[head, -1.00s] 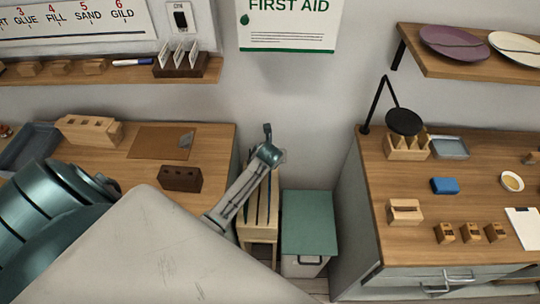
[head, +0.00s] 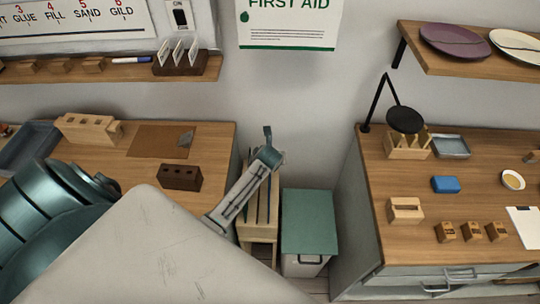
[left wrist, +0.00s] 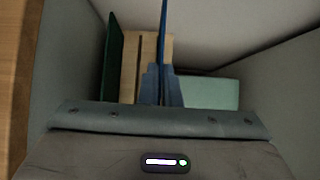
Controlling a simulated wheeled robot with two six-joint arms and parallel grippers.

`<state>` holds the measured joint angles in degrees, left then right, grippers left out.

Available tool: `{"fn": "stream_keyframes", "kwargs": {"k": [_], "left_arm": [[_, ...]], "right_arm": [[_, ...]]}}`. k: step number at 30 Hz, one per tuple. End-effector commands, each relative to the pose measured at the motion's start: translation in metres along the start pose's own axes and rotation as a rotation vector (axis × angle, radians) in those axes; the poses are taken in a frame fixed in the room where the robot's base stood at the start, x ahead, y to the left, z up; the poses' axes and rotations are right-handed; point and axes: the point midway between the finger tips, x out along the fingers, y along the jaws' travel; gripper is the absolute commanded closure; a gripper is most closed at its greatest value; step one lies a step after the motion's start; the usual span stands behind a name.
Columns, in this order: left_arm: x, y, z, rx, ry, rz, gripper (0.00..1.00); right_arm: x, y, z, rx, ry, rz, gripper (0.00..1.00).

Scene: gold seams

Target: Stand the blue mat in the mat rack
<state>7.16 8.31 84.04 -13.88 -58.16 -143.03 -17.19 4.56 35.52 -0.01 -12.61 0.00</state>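The blue mat (left wrist: 164,35) shows edge-on in the left wrist view as a thin upright blue strip. My left gripper (left wrist: 162,70) is shut on it, with one finger on each side. The wooden mat rack (left wrist: 130,75) lies beyond the fingers, and the mat overlaps its right part. A dark green mat (left wrist: 112,60) stands at the rack's left side. In the head view the rack (head: 257,232) stands on the floor between the benches, partly hidden by my left arm. Whether the blue mat's lower edge is inside a slot cannot be told. My right gripper is out of view.
A green-topped cabinet (head: 308,225) stands close to the rack's right. The left bench (head: 218,150) and right bench (head: 375,215) bound the gap. A dark block with holes (head: 180,177) lies near the left bench's edge. The wall is close behind.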

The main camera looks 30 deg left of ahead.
Motion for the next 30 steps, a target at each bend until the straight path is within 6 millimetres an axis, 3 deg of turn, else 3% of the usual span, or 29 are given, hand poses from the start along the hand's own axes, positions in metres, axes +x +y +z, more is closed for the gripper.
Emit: {"fn": "stream_keyframes", "kwargs": {"k": [30], "left_arm": [[0.020,0.000,-0.016,0.000,0.000,0.000,1.00]], "right_arm": [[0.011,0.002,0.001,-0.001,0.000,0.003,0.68]]}}
